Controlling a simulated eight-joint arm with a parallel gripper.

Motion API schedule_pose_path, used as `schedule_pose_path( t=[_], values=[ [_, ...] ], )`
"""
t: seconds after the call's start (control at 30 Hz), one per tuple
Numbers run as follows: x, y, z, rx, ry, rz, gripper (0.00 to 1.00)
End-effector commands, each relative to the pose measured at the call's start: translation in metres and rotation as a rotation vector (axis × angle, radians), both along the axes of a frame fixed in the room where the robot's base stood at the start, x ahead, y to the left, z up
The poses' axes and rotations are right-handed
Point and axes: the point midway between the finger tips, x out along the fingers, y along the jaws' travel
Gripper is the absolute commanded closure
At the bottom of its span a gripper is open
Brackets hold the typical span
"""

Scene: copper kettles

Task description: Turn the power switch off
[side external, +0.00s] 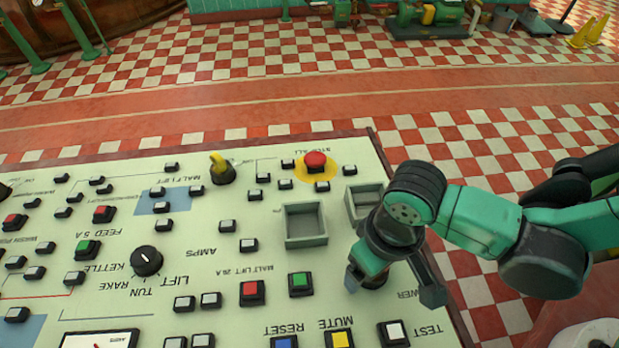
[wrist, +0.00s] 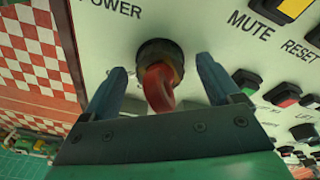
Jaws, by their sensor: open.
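The power switch (wrist: 161,88) shows in the wrist view as a red handle on a round black collar, below the panel's POWER label (wrist: 110,9). My gripper (wrist: 162,70) is open, with one blue fingertip on each side of the switch. In the side external view my gripper (side external: 392,288) reaches down to the right part of the pale control panel (side external: 225,270). There the switch is mostly hidden by my gripper, and part of the POWER label (side external: 411,294) shows beside it.
A red stop button (side external: 315,161) on a yellow disc and two open grey boxes (side external: 305,226) are farther back on the panel. A white test button (side external: 395,331), a yellow mute button (side external: 339,340) and a blue reset button (side external: 284,343) are near my gripper.

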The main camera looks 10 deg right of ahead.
Motion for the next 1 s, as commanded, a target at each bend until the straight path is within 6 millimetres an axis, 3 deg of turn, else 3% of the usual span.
schedule_pose_path(
  t=[0.1,0.13,0.4,1.0],
  values=[
    [0.0,0.0,0.0001,0.0,0.0,0.0,0.17],
    [0.0,0.0,0.0002,0.0,0.0,0.0,0.22],
    [0.0001,0.0,0.0003,0.0,0.0,0.0,0.99],
    [0.0002,0.0001,0.0002,0.0,0.0,0.114,1.0]
  ],
)
